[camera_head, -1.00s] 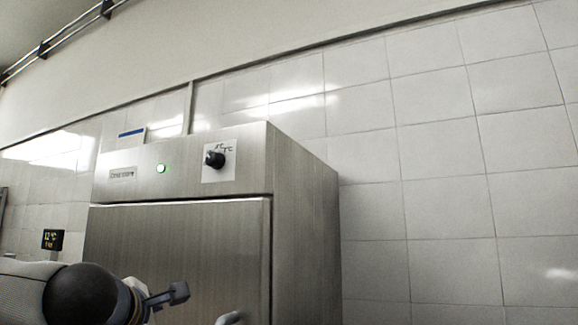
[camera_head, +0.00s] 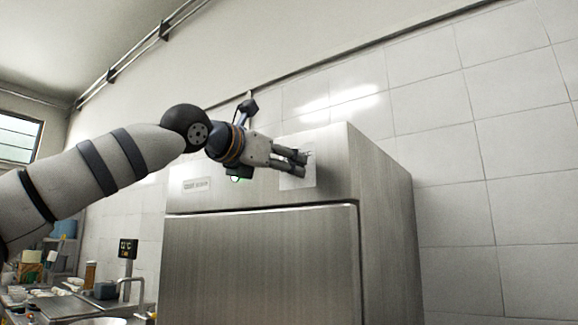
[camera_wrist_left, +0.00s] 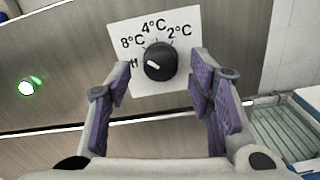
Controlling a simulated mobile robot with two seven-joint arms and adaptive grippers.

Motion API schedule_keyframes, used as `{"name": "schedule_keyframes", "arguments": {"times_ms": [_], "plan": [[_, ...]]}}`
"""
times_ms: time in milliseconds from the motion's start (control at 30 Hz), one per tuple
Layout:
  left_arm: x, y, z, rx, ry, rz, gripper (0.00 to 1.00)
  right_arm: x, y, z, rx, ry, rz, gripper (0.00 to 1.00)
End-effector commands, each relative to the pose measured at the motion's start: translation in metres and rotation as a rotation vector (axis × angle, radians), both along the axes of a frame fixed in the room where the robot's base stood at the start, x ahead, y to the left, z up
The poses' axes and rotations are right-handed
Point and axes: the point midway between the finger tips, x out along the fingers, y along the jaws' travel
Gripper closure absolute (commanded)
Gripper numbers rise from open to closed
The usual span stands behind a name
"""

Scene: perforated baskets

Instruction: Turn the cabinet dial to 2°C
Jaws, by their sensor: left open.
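The black round dial (camera_wrist_left: 160,62) sits on a white label plate (camera_wrist_left: 125,40) on the steel cabinet. The plate reads 8°C, 4°C and 2°C from left to right, with another mark at far left partly hidden by a finger. The dial's white pointer line lies on its left side, away from 2°C. My left gripper (camera_head: 304,159) is open in front of the plate (camera_head: 297,180), its fingers on either side of the dial in the wrist view; contact cannot be told. In the head view the gripper hides the dial. My right gripper is out of view.
The steel cabinet (camera_head: 260,260) fills the middle, with a lit green lamp (camera_wrist_left: 26,87) left of the dial. A sink counter (camera_head: 65,305) with a tap and several items stands at lower left. The tiled wall (camera_head: 480,180) is behind.

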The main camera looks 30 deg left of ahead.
Motion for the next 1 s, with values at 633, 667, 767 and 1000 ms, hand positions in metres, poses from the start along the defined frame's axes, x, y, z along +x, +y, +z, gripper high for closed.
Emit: {"name": "schedule_keyframes", "arguments": {"times_ms": [633, 667, 767, 1000], "plan": [[0.0154, -0.0013, 0.0, 0.0, 0.0, 0.0, 1.0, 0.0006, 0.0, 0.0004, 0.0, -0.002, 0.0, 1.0], [0.0154, -0.0013, 0.0, 0.0, 0.0, 0.0, 1.0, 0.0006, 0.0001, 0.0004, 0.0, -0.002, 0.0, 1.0], [0.0155, -0.0012, -0.0001, 0.002, 0.0, 0.0, 1.0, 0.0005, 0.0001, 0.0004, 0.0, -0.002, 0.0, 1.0], [0.0156, -0.0011, -0.0003, 0.06, -0.004, 0.0, 1.0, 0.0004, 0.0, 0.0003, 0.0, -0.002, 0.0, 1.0]]}}
